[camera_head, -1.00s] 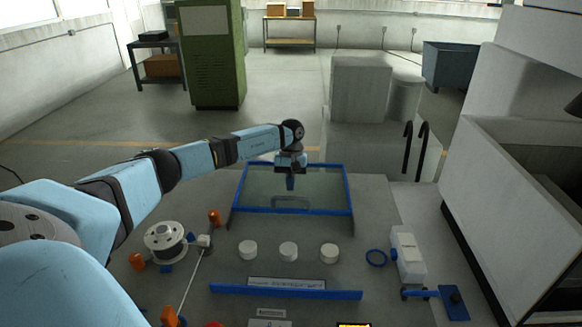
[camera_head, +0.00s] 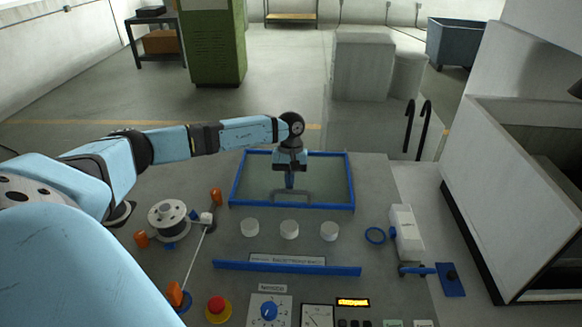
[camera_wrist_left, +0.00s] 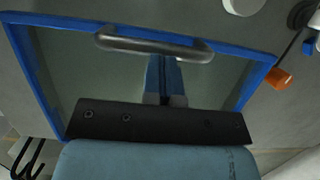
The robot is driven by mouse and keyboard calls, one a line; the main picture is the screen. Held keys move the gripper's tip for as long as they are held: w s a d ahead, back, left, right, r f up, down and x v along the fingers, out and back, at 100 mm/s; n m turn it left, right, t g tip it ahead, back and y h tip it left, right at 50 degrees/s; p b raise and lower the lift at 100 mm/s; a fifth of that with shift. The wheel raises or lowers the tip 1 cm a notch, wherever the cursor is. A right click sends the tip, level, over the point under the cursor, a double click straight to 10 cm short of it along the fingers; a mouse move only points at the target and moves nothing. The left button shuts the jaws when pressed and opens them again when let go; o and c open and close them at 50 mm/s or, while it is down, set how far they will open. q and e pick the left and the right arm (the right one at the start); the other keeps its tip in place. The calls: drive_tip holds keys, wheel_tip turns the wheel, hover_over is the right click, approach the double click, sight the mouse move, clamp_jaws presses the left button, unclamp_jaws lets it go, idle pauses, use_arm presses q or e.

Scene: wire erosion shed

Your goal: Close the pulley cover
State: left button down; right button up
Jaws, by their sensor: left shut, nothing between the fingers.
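The pulley cover, a clear pane in a blue frame (camera_head: 325,208), is at the middle of the grey panel in the head view. Its pane (camera_wrist_left: 215,75) fills much of the left wrist view. A grey bar handle (camera_wrist_left: 130,44) sits along one edge of the frame, also seen in the head view (camera_head: 276,194). My left gripper (camera_head: 290,186) is over the pane, just behind the handle, pointing down with its blue fingers (camera_wrist_left: 163,65) shut and empty. I cannot tell whether they touch the pane. My right gripper is not in view.
Several white discs stand in front of the cover, including a middle one (camera_head: 289,230). A blue rail (camera_head: 290,267) and console controls lie nearer. A wire spool (camera_head: 168,217) is left; a white block (camera_head: 407,232) and blue ring (camera_head: 375,235) are right.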

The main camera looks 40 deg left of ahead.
use_arm(q)
drive_tip(key=s+d+b, duration=0.3)
drive_tip(key=s+d, duration=0.9)
drive_tip(key=s, duration=0.3)
drive_tip(key=shift+s+d, duration=0.15)
drive_tip(key=shift+d, duration=0.25)
drive_tip(key=shift+f, duration=0.1)
drive_tip(key=b+v, duration=0.2)
drive_tip(key=v, duration=1.2)
